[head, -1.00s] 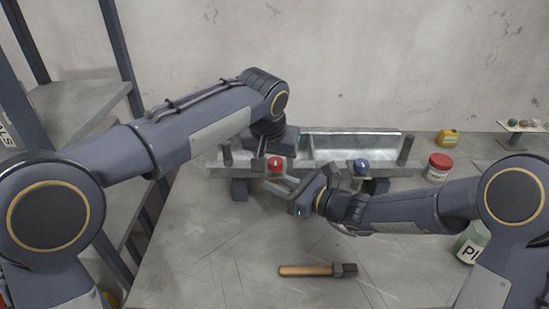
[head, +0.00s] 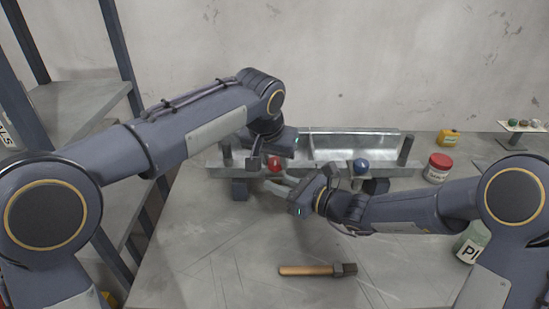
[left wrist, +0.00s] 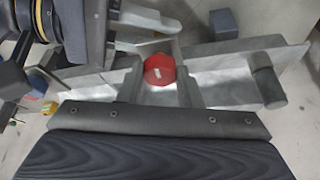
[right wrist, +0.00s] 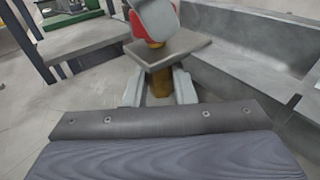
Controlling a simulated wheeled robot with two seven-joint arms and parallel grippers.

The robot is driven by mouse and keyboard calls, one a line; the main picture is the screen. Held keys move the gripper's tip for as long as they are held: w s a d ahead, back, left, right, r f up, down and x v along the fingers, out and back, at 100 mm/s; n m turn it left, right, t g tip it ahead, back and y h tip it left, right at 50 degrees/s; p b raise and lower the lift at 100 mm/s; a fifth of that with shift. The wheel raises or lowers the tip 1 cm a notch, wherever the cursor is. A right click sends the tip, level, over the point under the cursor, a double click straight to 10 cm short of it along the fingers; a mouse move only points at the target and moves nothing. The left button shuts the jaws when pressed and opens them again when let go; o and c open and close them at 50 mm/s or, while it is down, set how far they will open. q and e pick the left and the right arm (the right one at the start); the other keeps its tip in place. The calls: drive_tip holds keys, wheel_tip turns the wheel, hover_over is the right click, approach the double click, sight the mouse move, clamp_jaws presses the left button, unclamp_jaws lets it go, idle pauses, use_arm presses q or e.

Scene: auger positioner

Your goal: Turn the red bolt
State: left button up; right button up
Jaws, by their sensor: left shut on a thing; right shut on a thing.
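The red bolt (head: 275,164) stands on the left part of the grey metal fixture (head: 325,170). Its red head (left wrist: 160,71) shows between the left fingers in the left wrist view. My left gripper (head: 266,159) comes from above and is shut on this head, partly hiding it. In the right wrist view the red head (right wrist: 138,26) sits above a flat plate (right wrist: 170,50), with a left finger covering much of it. A brass-coloured part (right wrist: 158,84) shows under the plate. My right gripper (right wrist: 160,92) is shut on that part from the front.
A blue bolt (head: 361,167) stands on the fixture's right part. A hammer (head: 318,270) lies on the table in front. A red-lidded jar (head: 438,168), a yellow container (head: 449,138) and a green can (head: 472,243) are at the right. The table's front left is clear.

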use_arm(q)
drive_tip(key=m, duration=0.2)
drive_tip(key=m+g+h, duration=0.1)
drive_tip(key=m, duration=0.2)
drive_tip(key=shift+w+a, duration=0.15)
drive_tip(key=shift+a, duration=0.05)
drive_tip(key=m+g+h, duration=0.1)
drive_tip(key=m, duration=0.3)
drive_tip(key=shift+w, duration=0.1)
drive_tip(key=m+g, duration=0.1)
drive_tip(key=m, duration=0.1)
drive_tip(key=m+g+h, duration=0.1)
drive_tip(key=m, duration=0.2)
drive_tip(key=shift+w, duration=0.15)
drive_tip(key=m+g, duration=0.1)
drive_tip(key=m, duration=0.1)
drive_tip(key=m+g, duration=0.1)
drive_tip(key=m, duration=0.1)
drive_tip(key=shift+w+a+m+y, duration=0.1)
drive_tip(key=shift+w+m+y, duration=0.05)
drive_tip(key=shift+m+y, duration=0.2)
drive_tip(key=shift+m, duration=0.25)
drive_tip(key=o, duration=1)
drive_tip(key=shift+c, duration=0.2)
